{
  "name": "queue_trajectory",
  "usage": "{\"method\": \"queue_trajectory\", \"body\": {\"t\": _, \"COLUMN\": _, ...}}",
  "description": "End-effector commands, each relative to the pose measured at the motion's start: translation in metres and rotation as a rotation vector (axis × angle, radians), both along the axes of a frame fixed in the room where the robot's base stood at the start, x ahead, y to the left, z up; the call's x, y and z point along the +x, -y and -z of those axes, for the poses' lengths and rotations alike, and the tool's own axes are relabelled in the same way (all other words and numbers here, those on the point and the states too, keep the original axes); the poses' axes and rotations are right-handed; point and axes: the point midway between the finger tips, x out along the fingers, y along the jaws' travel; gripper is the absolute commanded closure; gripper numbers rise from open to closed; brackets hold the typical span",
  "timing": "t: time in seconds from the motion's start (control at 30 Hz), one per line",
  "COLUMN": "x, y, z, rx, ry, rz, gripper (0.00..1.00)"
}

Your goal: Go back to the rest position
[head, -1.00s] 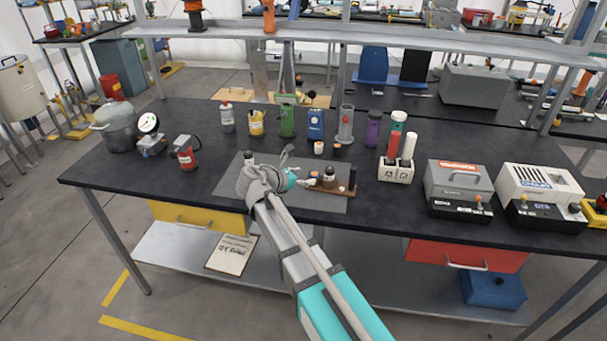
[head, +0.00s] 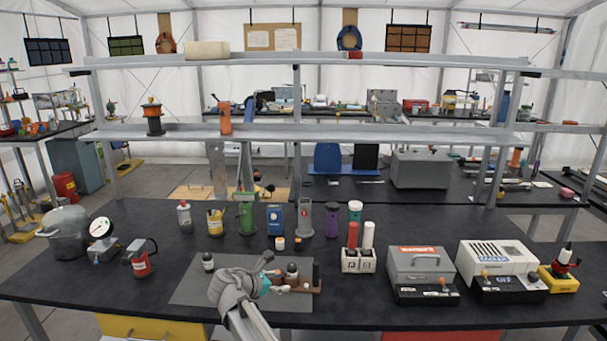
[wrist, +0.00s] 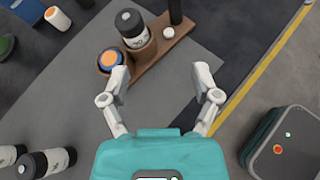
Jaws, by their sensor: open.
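My gripper (wrist: 162,82) is open in the wrist view, its two pale fingers apart with nothing between them. In the head view my gripper (head: 275,286) is over the grey mat (head: 190,293), just left of a brown wooden holder (head: 316,287). The holder (wrist: 155,63) lies ahead of the fingers in the wrist view. It carries a white bottle with a black cap (wrist: 133,26), a dark post (wrist: 175,12) and a round piece with an orange and blue top (wrist: 110,60). The left fingertip appears close to this round piece; I cannot tell whether they touch.
A small black-capped bottle (head: 208,262) stands on the mat's left. A grey box (head: 421,268) stands right.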

Motion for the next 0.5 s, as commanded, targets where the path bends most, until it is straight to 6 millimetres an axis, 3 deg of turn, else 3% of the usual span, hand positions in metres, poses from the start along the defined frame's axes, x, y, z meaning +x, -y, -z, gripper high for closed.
{"method": "queue_trajectory", "body": {"t": 0.3, "x": -0.027, "y": 0.096, "z": 0.027, "rx": 0.392, "ry": 0.071, "rz": 0.372, "gripper": 0.2}}
{"method": "queue_trajectory", "body": {"t": 0.5, "x": -0.052, "y": 0.147, "z": 0.044, "rx": 0.636, "ry": 0.134, "rz": 0.664, "gripper": 0.2}}
